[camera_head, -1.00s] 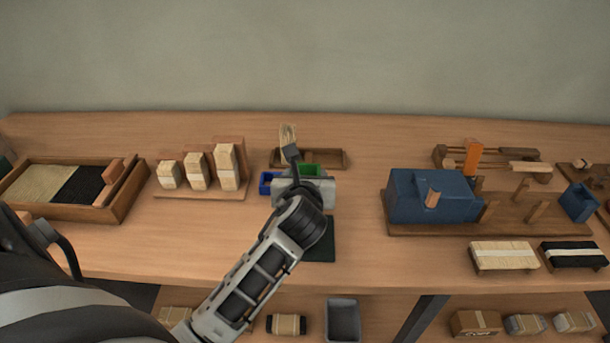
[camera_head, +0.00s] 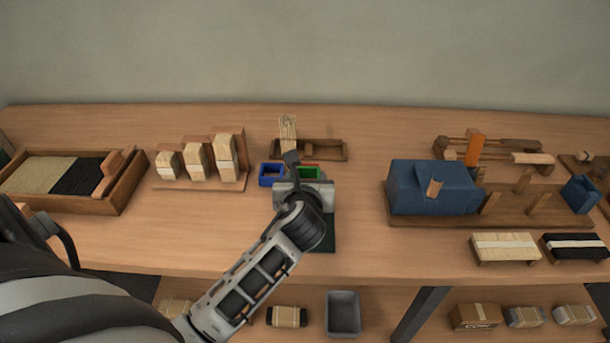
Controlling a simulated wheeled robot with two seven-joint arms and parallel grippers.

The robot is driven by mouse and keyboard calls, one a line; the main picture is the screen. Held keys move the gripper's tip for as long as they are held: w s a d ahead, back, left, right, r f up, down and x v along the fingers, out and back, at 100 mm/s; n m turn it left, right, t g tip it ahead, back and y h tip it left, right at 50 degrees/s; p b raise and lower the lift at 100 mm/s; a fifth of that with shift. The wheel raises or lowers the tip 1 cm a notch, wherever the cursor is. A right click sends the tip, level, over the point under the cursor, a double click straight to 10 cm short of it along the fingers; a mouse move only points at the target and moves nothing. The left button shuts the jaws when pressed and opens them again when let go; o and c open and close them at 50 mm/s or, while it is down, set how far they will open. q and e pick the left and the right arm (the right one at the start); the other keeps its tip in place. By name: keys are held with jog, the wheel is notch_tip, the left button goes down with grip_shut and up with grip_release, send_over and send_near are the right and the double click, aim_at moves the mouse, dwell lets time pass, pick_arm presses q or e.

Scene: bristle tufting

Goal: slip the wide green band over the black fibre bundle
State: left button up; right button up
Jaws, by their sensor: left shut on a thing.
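My left gripper (camera_head: 305,180) reaches in over the middle of the table, its grey body covering much of what it holds. It is shut on the green band (camera_head: 311,171), whose far part shows just beyond the jaws. A blue square band (camera_head: 271,174) stands just left of the gripper. Black fibre (camera_head: 78,178) lies beside tan fibre in the wooden tray at the far left. I cannot make out a separate black fibre bundle; the gripper may hide it. My right gripper is out of view.
A tan bundle (camera_head: 288,132) stands by a low wooden tray (camera_head: 327,154) behind the gripper. A blue machine (camera_head: 433,188) on a wooden board stands right. A dark mat (camera_head: 320,237) lies in front. The front left table is clear.

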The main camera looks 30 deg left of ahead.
pick_arm(q)
jog(key=shift+f, duration=0.25)
jog(key=shift+p, duration=0.55)
dwell(0.4)
jog(key=shift+f, duration=0.1)
dwell(0.5)
jog(key=shift+f+b, duration=0.85)
jog(key=shift+f, duration=1.1)
jog(key=o, duration=1.4)
jog(key=shift+o, duration=0.2)
